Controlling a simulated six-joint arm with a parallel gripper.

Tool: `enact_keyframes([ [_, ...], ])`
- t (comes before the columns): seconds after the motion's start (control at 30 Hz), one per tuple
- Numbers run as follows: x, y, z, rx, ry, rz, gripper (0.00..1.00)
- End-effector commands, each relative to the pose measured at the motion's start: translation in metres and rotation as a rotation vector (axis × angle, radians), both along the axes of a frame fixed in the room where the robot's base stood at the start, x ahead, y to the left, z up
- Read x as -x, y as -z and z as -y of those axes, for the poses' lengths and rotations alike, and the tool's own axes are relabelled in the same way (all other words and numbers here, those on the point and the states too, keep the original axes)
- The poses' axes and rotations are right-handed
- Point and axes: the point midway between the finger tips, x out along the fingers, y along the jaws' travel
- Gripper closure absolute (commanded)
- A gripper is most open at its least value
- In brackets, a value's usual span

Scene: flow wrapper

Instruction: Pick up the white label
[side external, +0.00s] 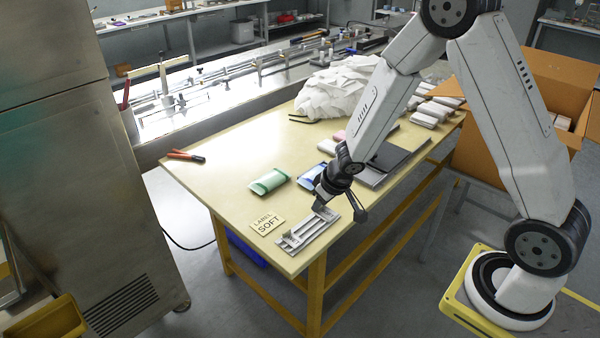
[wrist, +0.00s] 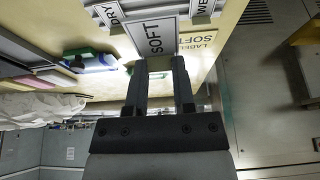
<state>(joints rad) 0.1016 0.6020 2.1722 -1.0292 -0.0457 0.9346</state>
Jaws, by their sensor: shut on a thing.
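The white label (wrist: 154,36), marked SOFT with a dark border, is in the wrist view just beyond my fingertips. My gripper (wrist: 159,64) is shut on its near edge. In the side view my gripper (side external: 321,203) is low over the far end of the grey slotted rack (side external: 306,232) at the table's front corner; the label cannot be made out there. In the wrist view, the rack also holds a label marked DRY (wrist: 109,14) and one partly cut off (wrist: 202,8), on either side of the SOFT label. I cannot tell whether the SOFT label is clear of its slot.
A beige LABEL SOFT sign (side external: 267,223) lies left of the rack. A green pack (side external: 269,182) and a blue pack (side external: 313,175) lie behind. Red-handled pliers (side external: 186,156) lie at the left edge. A white heap (side external: 338,88) stands at the back. The left-middle tabletop is clear.

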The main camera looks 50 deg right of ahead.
Motion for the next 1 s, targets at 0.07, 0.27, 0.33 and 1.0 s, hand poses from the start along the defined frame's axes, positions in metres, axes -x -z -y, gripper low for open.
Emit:
enact_keyframes([
  [0.07,0.003,-0.001,0.0,0.0,0.001,0.0,1.0],
  [0.27,0.014,-0.006,-0.001,-0.001,0.002,-0.001,1.0],
  [0.33,0.019,-0.009,-0.001,0.0,0.001,0.001,1.0],
  [1.0,0.079,-0.036,-0.005,0.001,0.001,0.001,1.0],
])
